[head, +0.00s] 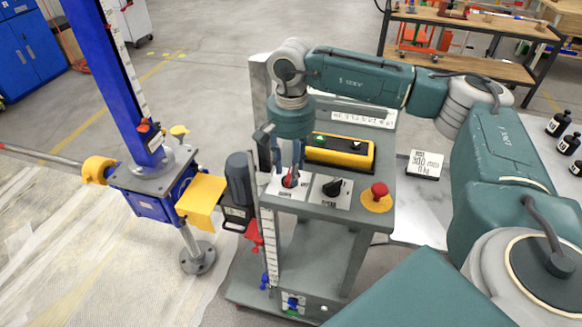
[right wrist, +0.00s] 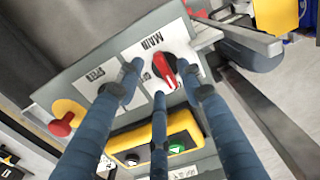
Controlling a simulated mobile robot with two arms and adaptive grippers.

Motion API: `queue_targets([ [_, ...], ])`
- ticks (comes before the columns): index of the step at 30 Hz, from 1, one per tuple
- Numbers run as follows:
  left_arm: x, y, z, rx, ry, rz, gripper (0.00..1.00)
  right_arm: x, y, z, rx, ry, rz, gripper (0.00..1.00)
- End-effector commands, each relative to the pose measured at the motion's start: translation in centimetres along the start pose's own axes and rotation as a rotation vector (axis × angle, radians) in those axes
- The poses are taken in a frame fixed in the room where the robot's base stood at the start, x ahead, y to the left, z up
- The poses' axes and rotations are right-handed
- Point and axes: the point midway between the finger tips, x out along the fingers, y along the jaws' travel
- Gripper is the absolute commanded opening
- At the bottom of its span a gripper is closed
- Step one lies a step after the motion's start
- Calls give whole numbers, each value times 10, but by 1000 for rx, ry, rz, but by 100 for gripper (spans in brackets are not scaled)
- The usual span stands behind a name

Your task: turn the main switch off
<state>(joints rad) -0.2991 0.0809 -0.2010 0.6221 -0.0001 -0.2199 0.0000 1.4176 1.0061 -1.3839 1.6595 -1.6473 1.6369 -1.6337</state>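The main switch (head: 289,181) is a red handle on a white plate marked MAIN, at the left of the grey control panel. It also shows in the right wrist view (right wrist: 166,72), with its red handle slanting across a dark round base. My right gripper (head: 288,166) points straight down over the switch. In the right wrist view its blue fingers (right wrist: 160,78) are spread apart on either side of the red handle. The gripper looks open, and I cannot tell whether a finger touches the handle. My left gripper is in neither view.
On the panel are a black speed knob (head: 333,187), a red mushroom button (head: 379,192) on a yellow disc, and a yellow button box (head: 340,152). A blue screw jack (head: 150,190) stands left, its yellow part (head: 202,197) near a dark motor (head: 238,178). A workbench (head: 470,50) is behind.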

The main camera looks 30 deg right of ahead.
Motion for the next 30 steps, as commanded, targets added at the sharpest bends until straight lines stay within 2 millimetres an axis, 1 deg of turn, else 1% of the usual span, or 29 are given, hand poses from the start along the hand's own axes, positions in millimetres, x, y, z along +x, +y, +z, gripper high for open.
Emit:
queue_targets([
  [3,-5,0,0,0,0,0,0,11,0,0,0,0,1,38],
  [6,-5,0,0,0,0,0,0,16,0,0,-1,1,-1,38],
  [14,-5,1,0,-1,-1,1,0,18,-1,0,0,0,-2,38],
  [20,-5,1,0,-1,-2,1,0,17,-1,0,-1,0,-2,0],
  [30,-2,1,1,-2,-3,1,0,18,-1,0,25,0,-2,0],
])
